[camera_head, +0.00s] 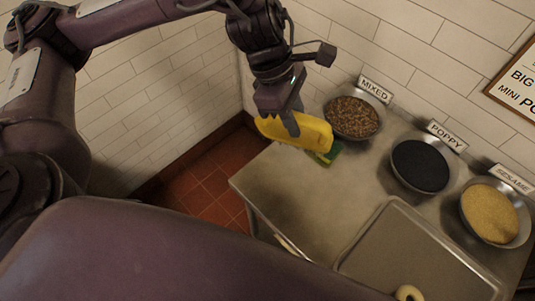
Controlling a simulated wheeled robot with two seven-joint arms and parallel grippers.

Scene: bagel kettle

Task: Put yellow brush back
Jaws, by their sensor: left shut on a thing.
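The yellow brush (312,133) is in the camera_head view, near the back left corner of the metal table (285,193). My left gripper (291,122) comes down from above and is shut on the yellow brush. A green part (326,155) shows at the brush's lower right side, close to the tabletop. I cannot tell whether the brush touches the table. My right gripper is not in view.
Bowls of mixed seeds (351,117), poppy seeds (420,166) and sesame seeds (489,213) stand along the wall, each with a label. A metal tray (400,255) lies at the front right, with part of a bagel (409,292). The table's left part is clear.

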